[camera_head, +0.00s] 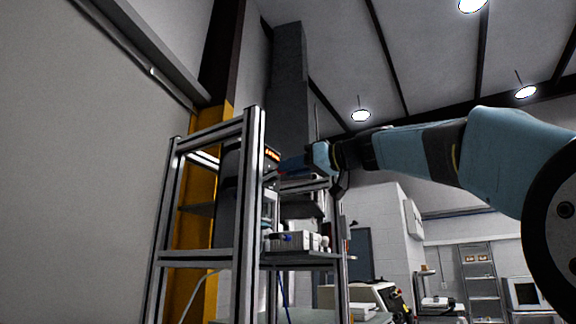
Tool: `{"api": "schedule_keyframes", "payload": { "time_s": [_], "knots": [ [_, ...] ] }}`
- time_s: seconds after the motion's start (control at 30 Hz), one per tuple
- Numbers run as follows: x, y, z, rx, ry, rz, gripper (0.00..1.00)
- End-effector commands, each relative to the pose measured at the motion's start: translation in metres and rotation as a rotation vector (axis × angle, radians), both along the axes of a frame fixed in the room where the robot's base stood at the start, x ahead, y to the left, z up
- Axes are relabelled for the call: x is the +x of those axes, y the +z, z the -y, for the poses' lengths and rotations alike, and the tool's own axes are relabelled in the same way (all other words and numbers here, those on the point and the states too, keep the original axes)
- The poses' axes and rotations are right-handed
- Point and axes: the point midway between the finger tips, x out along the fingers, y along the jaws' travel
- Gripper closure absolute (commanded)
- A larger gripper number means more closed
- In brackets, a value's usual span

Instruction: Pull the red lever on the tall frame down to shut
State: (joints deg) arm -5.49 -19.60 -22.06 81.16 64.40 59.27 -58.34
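The tall frame (246,200) of aluminium profiles stands left of centre, with a dark box on its upper part. A small orange lit display (272,154) shows on that box. My arm reaches in from the right, and my gripper (284,168) is at the frame's upper right side, just below the display. The fingers are small and dark against the box, so I cannot tell whether they are open or touching anything. I cannot make out the red lever clearly; it may be hidden at or behind my gripper.
A shelf (300,257) on the frame below my gripper holds small white and grey parts (290,241). A yellow and dark column (200,190) and a wall stand close behind and left. Machines (370,297) and a ladder-like rack (481,280) are farther back at right.

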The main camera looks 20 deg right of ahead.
Motion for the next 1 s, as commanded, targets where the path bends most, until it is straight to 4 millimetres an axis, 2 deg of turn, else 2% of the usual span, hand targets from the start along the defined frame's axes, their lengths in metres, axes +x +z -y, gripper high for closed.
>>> {"api": "schedule_keyframes", "payload": {
  "time_s": [0.2, 0.57, 1.0],
  "knots": [
    [-0.003, -0.008, 0.001, 0.001, 0.002, -0.001, 0.79],
    [-0.003, -0.009, 0.001, 0.0, 0.002, 0.0, 0.79],
    [-0.005, -0.025, 0.003, 0.0, 0.001, -0.001, 0.79]
  ]
}}
